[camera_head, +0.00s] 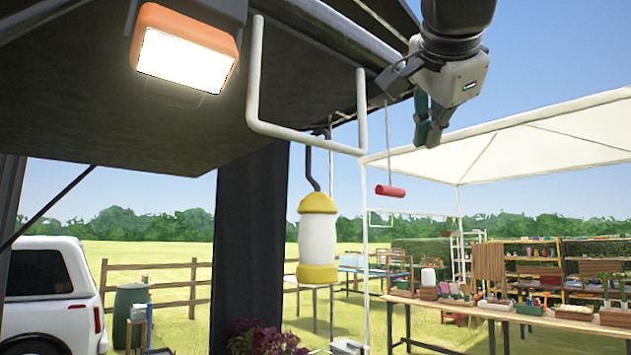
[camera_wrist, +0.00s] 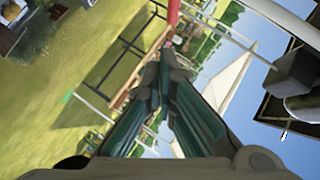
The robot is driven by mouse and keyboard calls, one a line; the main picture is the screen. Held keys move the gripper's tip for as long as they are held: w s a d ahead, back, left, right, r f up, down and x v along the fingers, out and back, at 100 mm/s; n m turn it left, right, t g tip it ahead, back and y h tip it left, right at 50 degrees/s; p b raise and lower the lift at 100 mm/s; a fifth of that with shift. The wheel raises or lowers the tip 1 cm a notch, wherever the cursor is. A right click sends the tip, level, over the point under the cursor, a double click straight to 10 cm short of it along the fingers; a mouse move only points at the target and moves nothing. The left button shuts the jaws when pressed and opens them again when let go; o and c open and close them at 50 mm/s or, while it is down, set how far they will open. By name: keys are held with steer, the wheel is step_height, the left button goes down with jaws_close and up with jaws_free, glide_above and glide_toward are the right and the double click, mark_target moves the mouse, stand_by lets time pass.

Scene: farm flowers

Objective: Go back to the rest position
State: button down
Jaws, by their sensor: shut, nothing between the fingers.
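My gripper (camera_head: 428,135) hangs from my arm at the top right of the head view, with its fingers pointing down. It also shows in the wrist view (camera_wrist: 160,72), where the two green-padded fingers come together at the tips. It is shut and holds nothing. A red handle (camera_head: 390,191) on a white cord hangs below and to the left of the gripper. In the wrist view a red piece (camera_wrist: 173,12) shows just beyond the fingertips, apart from or behind them; I cannot tell the gap.
A lit orange lamp (camera_head: 185,50) and a white pipe frame (camera_head: 255,90) are under the dark awning. A yellow and white lantern-like container (camera_head: 317,238) hangs from a hook. A long table (camera_head: 520,318) with pots and boxes stands at right. Open air surrounds the gripper's lower right.

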steer(key=shift+f, duration=0.1)
stand_by(0.3)
steer(key=s+f+n+g+y, duration=0.1)
steer(key=s+f+n, duration=0.4)
steer(key=f, duration=1)
steer(key=s+f+n+g+y, duration=0.1)
steer(key=s+f+n+g, duration=0.3)
steer(key=f, duration=1)
steer(key=s+f+n+g+y, duration=0.1)
steer(key=s+f+n, duration=0.5)
steer(key=f, duration=0.9)
steer(key=shift+s+a+f+n+g, duration=0.35)
steer(key=shift+s+g, duration=0.35)
steer(key=shift+s, duration=0.25)
